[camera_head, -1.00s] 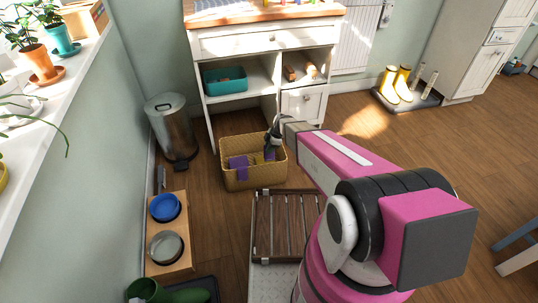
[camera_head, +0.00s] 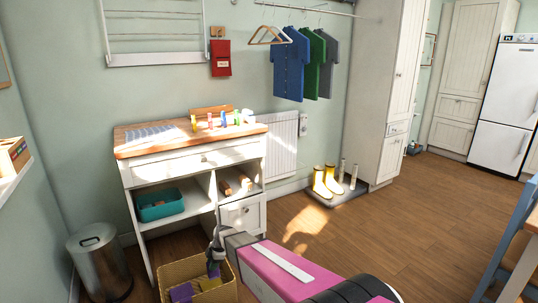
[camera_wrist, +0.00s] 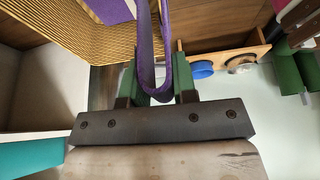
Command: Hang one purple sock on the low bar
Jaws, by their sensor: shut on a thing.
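My gripper (camera_head: 214,250) is low at the wicker basket (camera_head: 227,291), at the bottom of the head view. In the wrist view its green fingers (camera_wrist: 158,88) are shut on a purple sock (camera_wrist: 145,50), which is folded in a narrow loop between them. Other purple cloth (camera_head: 182,292) lies in the basket, and some shows in the wrist view (camera_wrist: 110,9). A white wall rack (camera_head: 107,35) with thin horizontal bars hangs at upper left, above the wooden-topped cabinet (camera_head: 140,148). I cannot tell for certain which bar is the low one.
A metal bin (camera_head: 100,265) stands left of the basket. A rail (camera_head: 325,10) with shirts (camera_head: 290,65) is at upper right. Yellow boots (camera_head: 320,182) stand on a mat by the tall cupboard. Pegs stand on the cabinet top. The floor at right is mostly clear.

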